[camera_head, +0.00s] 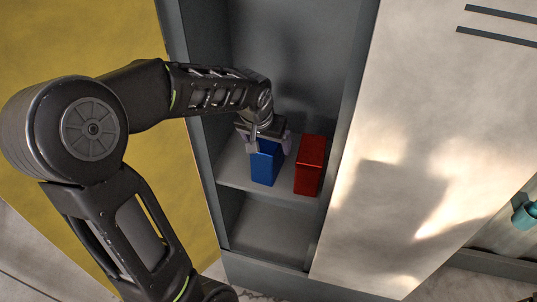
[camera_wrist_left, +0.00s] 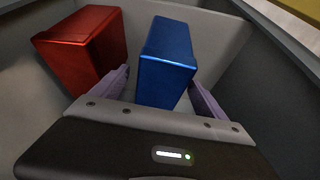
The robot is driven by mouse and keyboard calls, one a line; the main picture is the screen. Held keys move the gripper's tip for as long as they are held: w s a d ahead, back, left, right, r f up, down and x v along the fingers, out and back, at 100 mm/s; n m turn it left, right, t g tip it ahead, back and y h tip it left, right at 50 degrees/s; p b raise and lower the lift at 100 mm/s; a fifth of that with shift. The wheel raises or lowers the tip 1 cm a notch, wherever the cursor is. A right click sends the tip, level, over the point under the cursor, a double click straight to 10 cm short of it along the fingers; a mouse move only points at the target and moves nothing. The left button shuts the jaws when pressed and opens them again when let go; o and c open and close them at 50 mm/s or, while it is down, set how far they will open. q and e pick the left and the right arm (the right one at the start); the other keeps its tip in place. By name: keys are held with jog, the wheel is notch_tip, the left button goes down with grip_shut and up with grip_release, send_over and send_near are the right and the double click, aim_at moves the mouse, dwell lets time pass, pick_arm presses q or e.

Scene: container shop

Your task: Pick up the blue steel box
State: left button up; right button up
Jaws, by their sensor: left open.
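The blue steel box (camera_head: 265,165) stands upright on a grey shelf inside a grey cabinet in the head view. My left gripper (camera_head: 266,138) is at the top of the box, its fingers apart. In the left wrist view, the blue box (camera_wrist_left: 166,68) reaches between the two purple fingers of my left gripper (camera_wrist_left: 160,92), one finger on either side. Whether the fingers touch the box is not clear. My right gripper is in neither view.
A red box (camera_head: 310,164) stands on the same shelf just right of the blue box, and also shows in the left wrist view (camera_wrist_left: 85,48). The cabinet's side walls are close on both sides. An empty lower shelf (camera_head: 265,228) lies below.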

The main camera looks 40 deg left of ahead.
pick_arm(q)
jog(key=x, duration=0.3)
jog(key=shift+w+a+f, duration=0.1)
jog(key=shift+a+f, duration=0.05)
jog(key=shift+f, duration=0.1)
jog(key=shift+c, duration=0.5)
grip_shut()
dwell(0.6)
